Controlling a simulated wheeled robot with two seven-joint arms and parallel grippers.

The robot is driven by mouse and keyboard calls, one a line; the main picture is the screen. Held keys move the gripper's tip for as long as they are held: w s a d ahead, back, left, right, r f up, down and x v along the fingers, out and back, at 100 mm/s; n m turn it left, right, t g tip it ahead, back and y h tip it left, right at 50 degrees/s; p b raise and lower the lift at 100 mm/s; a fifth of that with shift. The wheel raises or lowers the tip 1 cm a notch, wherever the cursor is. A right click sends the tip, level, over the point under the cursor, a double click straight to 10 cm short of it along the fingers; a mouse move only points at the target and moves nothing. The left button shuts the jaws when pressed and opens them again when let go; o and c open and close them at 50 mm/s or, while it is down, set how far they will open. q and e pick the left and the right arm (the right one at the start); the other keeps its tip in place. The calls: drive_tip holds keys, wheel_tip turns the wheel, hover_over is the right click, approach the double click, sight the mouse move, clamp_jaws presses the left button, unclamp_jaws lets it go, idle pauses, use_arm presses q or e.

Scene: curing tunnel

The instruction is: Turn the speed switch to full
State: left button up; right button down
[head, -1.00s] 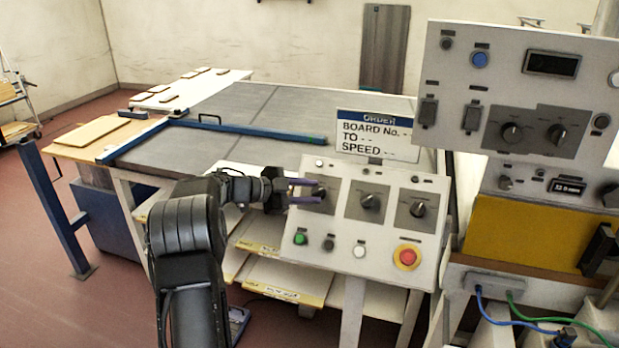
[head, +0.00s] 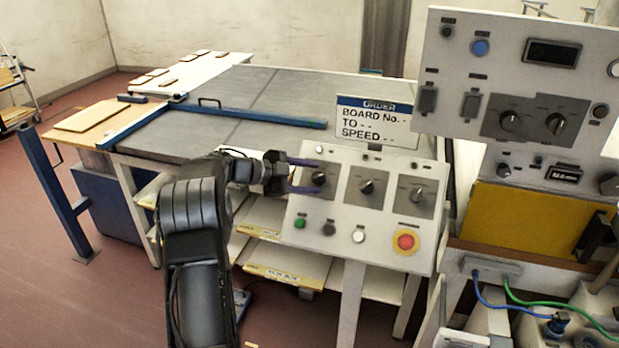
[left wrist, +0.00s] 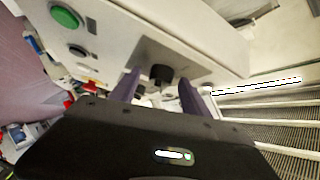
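A sloped grey control panel (head: 345,235) carries three rotary switches in a row: left (head: 328,181), middle (head: 367,187) and right (head: 417,195). Their labels are too small to read, so I cannot tell which is the speed switch. My left gripper (head: 319,178) is at the left switch, its two purple fingers apart. In the left wrist view, a black knob (left wrist: 161,74) shows between and just beyond the open fingertips (left wrist: 160,81), with gaps on both sides. The gripper partly covers the left switch in the head view. My right gripper is not in view.
An order sign (head: 376,122) stands behind the panel, its fields showing dashes. A red stop button (head: 405,241) and a green button (head: 299,224) sit below the switches. An upper panel (head: 500,70) with two more knobs hangs at the right.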

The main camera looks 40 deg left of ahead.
use_arm(q)
drive_tip(key=shift+s+a, duration=0.1)
drive_tip(key=b+v, duration=0.2)
drive_tip(key=v, duration=0.5)
drive_tip(key=shift+s+r, duration=0.15)
drive_tip(key=shift+s, duration=0.1)
drive_tip(key=shift+a, duration=0.15)
idle(0.3)
